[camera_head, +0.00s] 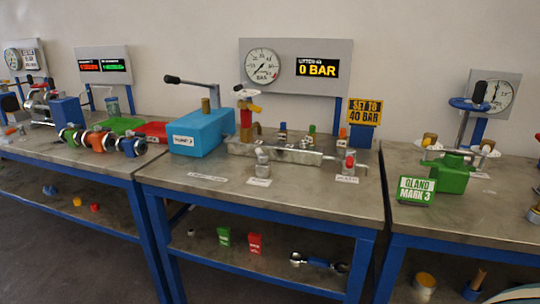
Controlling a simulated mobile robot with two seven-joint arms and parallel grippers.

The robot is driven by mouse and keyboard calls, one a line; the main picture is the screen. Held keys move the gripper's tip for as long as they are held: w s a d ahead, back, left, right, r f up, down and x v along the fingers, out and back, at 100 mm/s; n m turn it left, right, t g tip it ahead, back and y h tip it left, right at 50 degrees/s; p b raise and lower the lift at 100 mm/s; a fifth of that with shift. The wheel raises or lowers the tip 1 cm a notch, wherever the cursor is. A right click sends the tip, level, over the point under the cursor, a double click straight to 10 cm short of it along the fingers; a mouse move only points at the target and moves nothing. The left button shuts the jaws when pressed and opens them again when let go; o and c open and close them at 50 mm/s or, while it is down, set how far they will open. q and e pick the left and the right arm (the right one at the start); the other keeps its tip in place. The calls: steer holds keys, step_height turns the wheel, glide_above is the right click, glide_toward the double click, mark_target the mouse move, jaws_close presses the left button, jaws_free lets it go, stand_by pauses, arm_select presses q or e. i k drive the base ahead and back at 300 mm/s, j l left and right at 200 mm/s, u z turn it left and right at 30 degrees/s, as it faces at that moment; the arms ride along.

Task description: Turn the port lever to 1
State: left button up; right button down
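No lever in view has a label I can read as the port lever or a readable 1. On the middle bench, a blue pump box (203,132) has a long grey lever (197,84) with a black knob, raised to the left. To its right, a metal manifold block (288,151) carries a red and yellow valve handle (248,106) and several small coloured fittings. A small red-topped fitting (349,161) stands at its right end. Small white labels lie in front, too small to read. Neither gripper can be made out in this view.
A gauge panel (292,88) reading 0 BAR stands behind the middle bench (225,181). A yellow sign (365,112) says set to 40 bar. The left bench holds a flanged pipe assembly (98,141); the right bench has a green gland fixture (449,172). Gaps separate the benches.

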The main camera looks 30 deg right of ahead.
mark_target(263, 158)
steer(key=i+l+z, duration=0.35)
steer(key=i+l, duration=0.45)
steer(key=i, duration=0.05)
